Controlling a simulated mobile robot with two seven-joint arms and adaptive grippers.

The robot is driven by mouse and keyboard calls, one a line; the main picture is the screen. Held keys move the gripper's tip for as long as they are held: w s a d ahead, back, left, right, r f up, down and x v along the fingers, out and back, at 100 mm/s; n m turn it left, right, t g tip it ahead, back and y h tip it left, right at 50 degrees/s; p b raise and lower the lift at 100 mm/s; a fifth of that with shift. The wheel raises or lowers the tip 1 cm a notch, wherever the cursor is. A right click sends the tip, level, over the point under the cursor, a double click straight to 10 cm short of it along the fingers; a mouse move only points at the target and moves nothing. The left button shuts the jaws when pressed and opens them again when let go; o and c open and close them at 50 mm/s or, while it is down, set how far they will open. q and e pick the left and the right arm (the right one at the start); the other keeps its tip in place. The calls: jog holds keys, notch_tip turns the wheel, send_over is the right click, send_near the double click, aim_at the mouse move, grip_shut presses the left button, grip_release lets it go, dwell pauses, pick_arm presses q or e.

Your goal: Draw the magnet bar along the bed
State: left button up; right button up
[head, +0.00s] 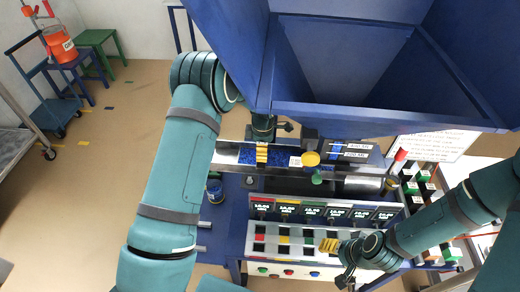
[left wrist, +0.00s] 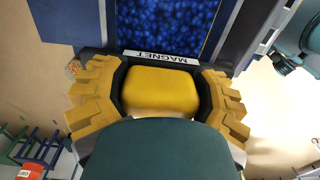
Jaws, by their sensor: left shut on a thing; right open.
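The bed (head: 232,156) is a long tray of blue grains, partly under the blue hopper. The left wrist view shows the blue grains of the bed (left wrist: 168,22) close up. The magnet bar (left wrist: 160,56) is dark, with a white label reading MAGNET and a yellow handle (left wrist: 160,90). My left gripper (left wrist: 158,98) is shut on that handle, its yellow fingers on both sides. In the head view my left gripper (head: 262,155) is over the bed, and the bar is mostly hidden by it. My right gripper (head: 329,245) is open and empty in front of the control panel.
A large blue hopper (head: 345,60) overhangs the bed. A panel with several displays (head: 325,213) and coloured buttons stands in front. A yellow knob (head: 310,159) and a green knob (head: 317,178) are right of my left gripper.

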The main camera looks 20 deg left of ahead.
pick_arm(q)
jog(key=shift+w+d+r, duration=0.25)
jog(key=shift+d+r, duration=0.15)
jog(key=shift+r, duration=0.2)
pick_arm(e)
jog(key=shift+r, duration=0.15)
pick_arm(q)
jog(key=shift+a, duration=0.5)
pick_arm(e)
jog(key=shift+d, duration=0.15)
pick_arm(q)
jog(key=shift+a, duration=0.1)
jog(key=shift+s+a, duration=0.1)
jog(key=shift+a, duration=0.05)
pick_arm(e)
jog(key=shift+d, duration=0.1)
pick_arm(q)
jog(key=shift+s+a+f, duration=0.15)
jog(key=shift+s+a, duration=0.05)
jog(key=shift+a, duration=0.6)
pick_arm(e)
jog(key=shift+w+d+f, duration=0.1)
jog(key=shift+d+f, duration=0.15)
jog(key=shift+f, duration=0.05)
